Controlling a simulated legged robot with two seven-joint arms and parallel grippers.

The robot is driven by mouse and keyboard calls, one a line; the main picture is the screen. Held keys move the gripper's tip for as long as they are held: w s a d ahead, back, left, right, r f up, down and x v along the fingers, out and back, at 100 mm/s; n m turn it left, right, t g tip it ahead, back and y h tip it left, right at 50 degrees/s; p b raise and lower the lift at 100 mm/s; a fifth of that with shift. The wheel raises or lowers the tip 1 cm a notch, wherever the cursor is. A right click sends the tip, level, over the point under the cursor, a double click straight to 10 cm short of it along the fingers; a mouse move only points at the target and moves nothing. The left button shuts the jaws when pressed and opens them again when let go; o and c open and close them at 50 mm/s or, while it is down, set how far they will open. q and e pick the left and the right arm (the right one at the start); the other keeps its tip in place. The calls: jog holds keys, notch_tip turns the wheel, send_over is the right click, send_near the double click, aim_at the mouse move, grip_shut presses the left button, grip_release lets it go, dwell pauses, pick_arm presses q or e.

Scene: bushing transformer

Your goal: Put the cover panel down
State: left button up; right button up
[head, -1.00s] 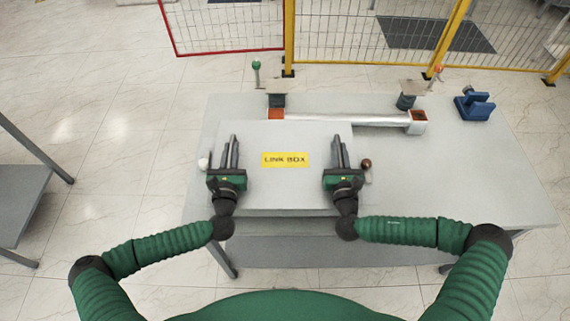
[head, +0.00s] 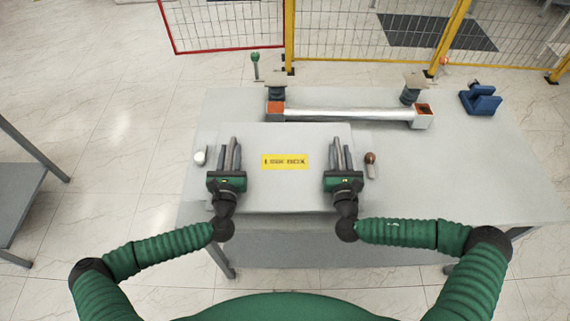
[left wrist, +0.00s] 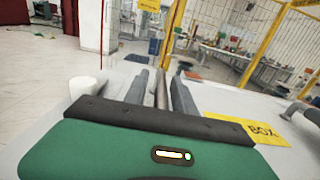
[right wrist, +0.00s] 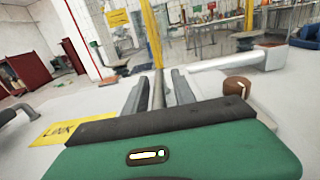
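The cover panel (head: 290,190) is a flat light-grey plate with a yellow LINK BOX label (head: 285,161). It lies level over the near part of the grey table (head: 460,180). My left gripper (head: 230,148) is closed around a grey bar handle at the panel's left side. My right gripper (head: 342,150) is closed around a matching handle at its right side. The wrist views show a bar between the fingers of the left gripper (left wrist: 155,85) and the right gripper (right wrist: 158,88). I cannot tell whether the panel's underside touches the table.
A metal tube (head: 345,114) with copper-coloured ends lies behind the panel. A white knob (head: 200,157) and a brown knob (head: 370,158) stand close to the panel's sides. A blue vise-like block (head: 480,99) sits at the back right. The table's right side is clear.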

pick_arm(q)
jog(key=shift+o, duration=0.2)
jog(key=shift+s, duration=0.1)
pick_arm(e)
jog(key=shift+o, duration=0.2)
jog(key=shift+s, duration=0.1)
pick_arm(q)
jog(key=shift+s, duration=0.4)
jog(key=s, duration=1)
jog(key=shift+s, duration=0.55)
pick_arm(e)
jog(key=shift+s, duration=0.1)
jog(key=s, duration=1.1)
jog(key=shift+s, duration=0.35)
pick_arm(q)
jog(key=shift+f, duration=0.1)
pick_arm(e)
jog(key=shift+s+f, duration=0.1)
